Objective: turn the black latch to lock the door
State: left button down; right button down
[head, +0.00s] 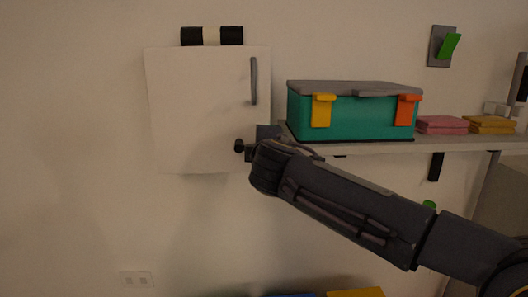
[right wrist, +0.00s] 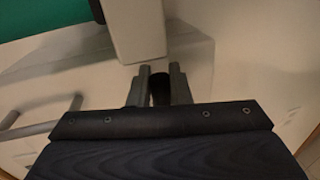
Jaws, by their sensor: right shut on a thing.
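The white door (head: 195,105) is flat against the wall, with a dark vertical handle (head: 254,80) near its right edge. The handle also shows at the left of the right wrist view (right wrist: 38,128). The black latch (head: 239,146) is at the door's lower right; its far end shows beyond my right gripper (head: 255,142). In the right wrist view, my right gripper (right wrist: 162,84) has its two fingers closed around the black latch (right wrist: 160,90), one on each side. The fingers hide part of the latch. My left gripper is in neither view.
The wall left of the door is clear.

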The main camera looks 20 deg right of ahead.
jog(key=shift+f, duration=0.3)
jog(key=c, duration=1.4)
grip_release()
jog(key=shift+r, duration=0.1)
jog(key=shift+s+r, duration=0.1)
jog(key=shift+s, duration=0.05)
jog(key=v, duration=0.7)
jog(key=shift+s+p, duration=0.2)
jog(key=shift+p, duration=0.25)
jog(key=shift+a, duration=0.15)
